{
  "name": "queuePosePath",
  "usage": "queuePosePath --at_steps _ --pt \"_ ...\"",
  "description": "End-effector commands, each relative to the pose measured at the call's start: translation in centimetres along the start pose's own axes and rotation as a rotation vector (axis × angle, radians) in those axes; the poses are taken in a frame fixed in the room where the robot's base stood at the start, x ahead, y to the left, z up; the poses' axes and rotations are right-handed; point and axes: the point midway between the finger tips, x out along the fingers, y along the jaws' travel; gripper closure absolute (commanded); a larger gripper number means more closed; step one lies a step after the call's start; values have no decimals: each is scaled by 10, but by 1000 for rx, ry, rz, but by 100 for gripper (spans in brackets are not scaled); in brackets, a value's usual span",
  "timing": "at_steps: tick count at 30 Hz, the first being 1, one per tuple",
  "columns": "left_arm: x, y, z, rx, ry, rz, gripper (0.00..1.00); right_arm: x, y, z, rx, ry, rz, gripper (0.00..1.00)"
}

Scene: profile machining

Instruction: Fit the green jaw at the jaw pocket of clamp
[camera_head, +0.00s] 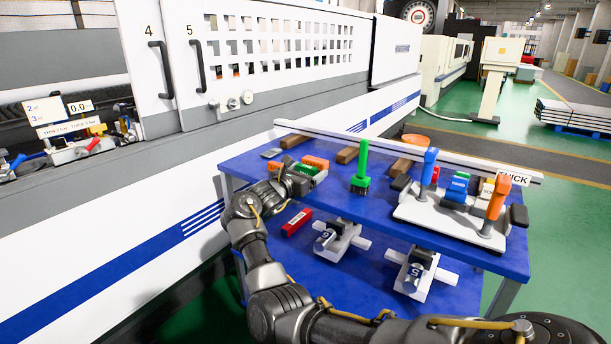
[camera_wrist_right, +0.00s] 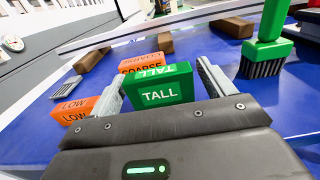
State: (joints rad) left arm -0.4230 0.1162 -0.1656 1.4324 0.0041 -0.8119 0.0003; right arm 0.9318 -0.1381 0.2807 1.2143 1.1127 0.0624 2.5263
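The green jaw (camera_wrist_right: 160,92), marked TALL, sits on the blue table among orange jaws. In the head view it shows only as a small green patch (camera_head: 306,169), partly hidden by my gripper. My right gripper (camera_wrist_right: 160,88) is at the jaw, with one finger on each side. The fingers look open, with a small gap at the right finger. In the head view my right gripper (camera_head: 292,180) is at the table's left edge. My left gripper is not in view. Clamps (camera_head: 338,240) (camera_head: 415,272) with white bars stand on the lower shelf. Their jaw pockets are too small to make out.
Orange jaws marked COARSE (camera_wrist_right: 150,64) and LOW (camera_wrist_right: 78,108) lie close to the green jaw. A green-handled brush (camera_head: 361,170) stands to the right. A white tool stand (camera_head: 440,212) fills the table's right end. A red block (camera_head: 296,222) lies on the lower shelf.

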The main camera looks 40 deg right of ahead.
Motion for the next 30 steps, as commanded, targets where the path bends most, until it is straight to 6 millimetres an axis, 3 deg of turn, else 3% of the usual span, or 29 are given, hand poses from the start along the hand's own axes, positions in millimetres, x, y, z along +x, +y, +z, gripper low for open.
queuePosePath --at_steps 1,11,20,30 --pt "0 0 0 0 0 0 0 0 0 0 0 0 0 25" --pt "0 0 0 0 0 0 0 -1 1 0 0 0 0 68" --pt "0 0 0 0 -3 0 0 -1 2 7 4 -2 1 68" --pt "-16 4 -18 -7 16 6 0 -2 2 70 6 -2 3 68"
